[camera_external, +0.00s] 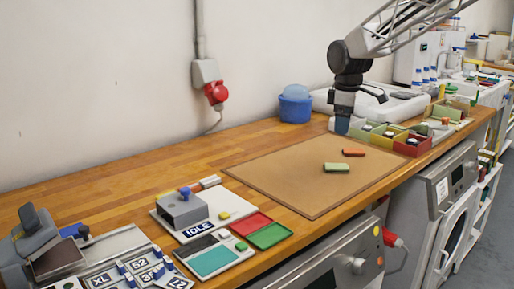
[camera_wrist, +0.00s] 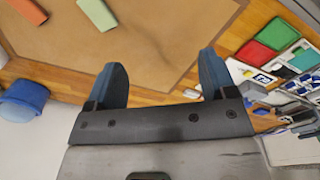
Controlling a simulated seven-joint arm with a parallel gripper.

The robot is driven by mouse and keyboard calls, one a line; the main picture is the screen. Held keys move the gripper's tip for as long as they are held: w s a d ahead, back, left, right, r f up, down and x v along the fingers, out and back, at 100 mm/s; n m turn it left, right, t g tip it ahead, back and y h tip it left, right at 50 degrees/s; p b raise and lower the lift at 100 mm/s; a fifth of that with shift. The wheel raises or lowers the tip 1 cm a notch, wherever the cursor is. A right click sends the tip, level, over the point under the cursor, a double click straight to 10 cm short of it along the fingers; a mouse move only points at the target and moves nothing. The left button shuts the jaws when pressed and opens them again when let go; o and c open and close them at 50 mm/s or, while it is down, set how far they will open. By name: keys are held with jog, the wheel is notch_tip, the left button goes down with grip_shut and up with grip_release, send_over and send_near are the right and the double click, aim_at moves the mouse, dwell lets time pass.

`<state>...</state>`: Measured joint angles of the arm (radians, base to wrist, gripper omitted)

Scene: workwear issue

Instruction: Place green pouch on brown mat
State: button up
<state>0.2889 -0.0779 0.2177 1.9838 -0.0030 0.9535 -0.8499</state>
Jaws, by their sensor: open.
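The green pouch (camera_external: 336,168) lies on the brown mat (camera_external: 280,175), toward the mat's right part. An orange pouch (camera_external: 353,152) lies on the mat just behind it. In the wrist view the green pouch (camera_wrist: 97,13) and the orange pouch (camera_wrist: 28,11) show at the top left, on the mat (camera_wrist: 165,50). My gripper (camera_external: 342,125) is above the back right of the mat, apart from both pouches. In the wrist view my gripper's fingers (camera_wrist: 164,82) are spread wide with nothing between them.
Colored bins (camera_external: 412,145) stand right of the mat, close to my gripper. A blue bucket (camera_external: 295,105) stands at the wall. Red and green trays (camera_external: 268,235) and a grey device (camera_external: 182,210) sit left of the mat. The mat's left part is bare.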

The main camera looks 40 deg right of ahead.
jog(key=s+a+m, duration=0.2)
jog(key=s+a, duration=0.4)
jog(key=s, duration=0.4)
jog(key=s+a+r+m+t, duration=0.1)
jog(key=s+a+m, duration=0.1)
jog(key=s+a, duration=0.4)
jog(key=s+a+m, duration=0.2)
jog(key=s+a, duration=0.3)
jog(key=s, duration=1)
jog(key=shift+s+a+r+m+t, duration=0.15)
jog(key=shift+s+a+m+t, duration=0.15)
jog(key=shift+a+t, duration=0.1)
